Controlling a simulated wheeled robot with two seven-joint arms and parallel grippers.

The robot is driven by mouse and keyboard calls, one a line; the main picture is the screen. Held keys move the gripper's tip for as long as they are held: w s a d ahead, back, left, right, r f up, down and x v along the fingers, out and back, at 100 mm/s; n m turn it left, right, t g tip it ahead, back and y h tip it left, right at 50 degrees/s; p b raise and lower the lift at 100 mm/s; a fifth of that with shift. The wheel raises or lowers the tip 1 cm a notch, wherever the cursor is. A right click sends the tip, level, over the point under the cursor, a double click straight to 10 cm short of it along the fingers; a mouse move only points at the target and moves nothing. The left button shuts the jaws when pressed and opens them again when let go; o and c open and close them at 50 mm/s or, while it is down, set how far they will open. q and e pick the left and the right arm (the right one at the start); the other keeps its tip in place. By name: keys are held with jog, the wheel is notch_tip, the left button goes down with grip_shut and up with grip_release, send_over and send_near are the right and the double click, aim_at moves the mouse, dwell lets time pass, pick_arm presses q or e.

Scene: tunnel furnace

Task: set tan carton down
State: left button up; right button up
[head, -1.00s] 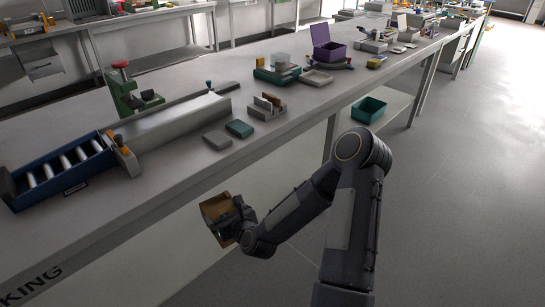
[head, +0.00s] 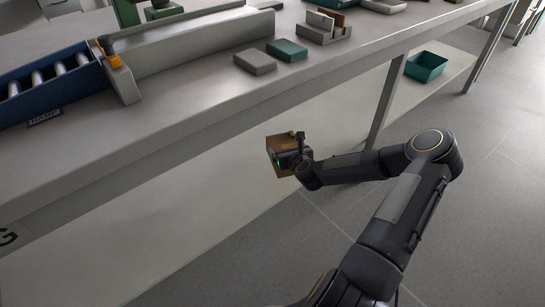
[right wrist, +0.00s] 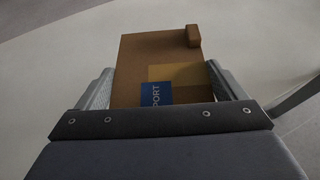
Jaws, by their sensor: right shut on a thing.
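The tan carton (head: 276,146) is held in front of the workbench's near side, below the level of its top. My right gripper (head: 291,158) is shut on it. In the right wrist view the carton (right wrist: 150,55) sits between the two fingers, with a blue label and a small tan block at its upper right corner. Part of the label's text reads "PORT". The carton's lower end is hidden behind the gripper body. My left gripper is in neither view.
The workbench (head: 190,127) carries a blue roller tray (head: 50,95), a grey flat box (head: 255,62), a green flat box (head: 287,50) and a slotted grey holder (head: 325,35). A green bin (head: 427,66) stands on the low shelf. Bare bench top lies along the front edge.

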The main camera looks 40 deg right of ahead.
jog(key=w+a, duration=0.1)
jog(key=a+f+b, duration=0.1)
jog(key=w+a+f, duration=0.1)
jog(key=a, duration=0.1)
jog(key=shift+w+f, duration=0.25)
jog(key=shift+w, duration=0.05)
jog(key=shift+w+a+f+b, duration=0.4)
jog(key=shift+a+f+b, duration=0.35)
jog(key=shift+f, duration=0.7)
jog(key=shift+w+a+f+b, duration=0.4)
jog(key=shift+f+b, duration=0.55)
jog(key=shift+f, duration=0.5)
jog(key=shift+w+a+f+b, duration=0.35)
jog(key=shift+a+f+b, duration=0.4)
jog(key=shift+f, duration=0.7)
jog(key=o, duration=0.8)
jog(key=shift+d, duration=0.1)
jog(key=shift+r, duration=0.1)
